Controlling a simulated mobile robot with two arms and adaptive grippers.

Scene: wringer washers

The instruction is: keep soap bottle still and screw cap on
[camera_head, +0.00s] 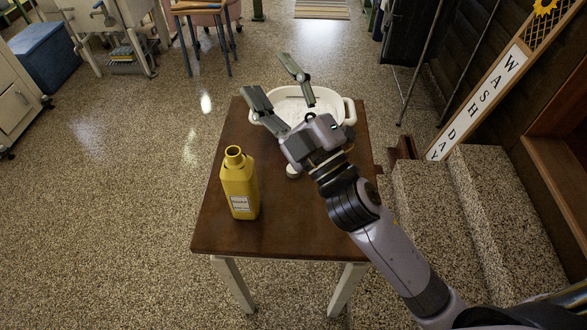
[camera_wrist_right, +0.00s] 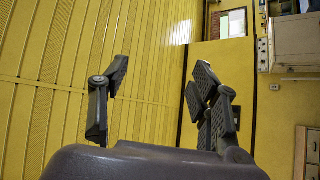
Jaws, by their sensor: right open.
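The yellow soap bottle (camera_head: 240,190) stands upright on the left part of the small brown table (camera_head: 285,238) in the head view. Its neck is open with no cap on it, and a label faces me. A small white round piece (camera_head: 292,171), perhaps the cap, shows on the table right of the bottle, partly hidden under my right gripper. My right gripper (camera_head: 265,74) is open and empty, above the table's back half and right of the bottle. Its spread fingers also show in the right wrist view (camera_wrist_right: 160,70), with nothing between them. My left gripper is not in view.
A white basin (camera_head: 349,112) with handles sits at the back of the table, partly behind my gripper. Stone steps (camera_head: 430,205) and a "WASH DAY" sign (camera_head: 480,103) are at the right. The floor left of the table is free.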

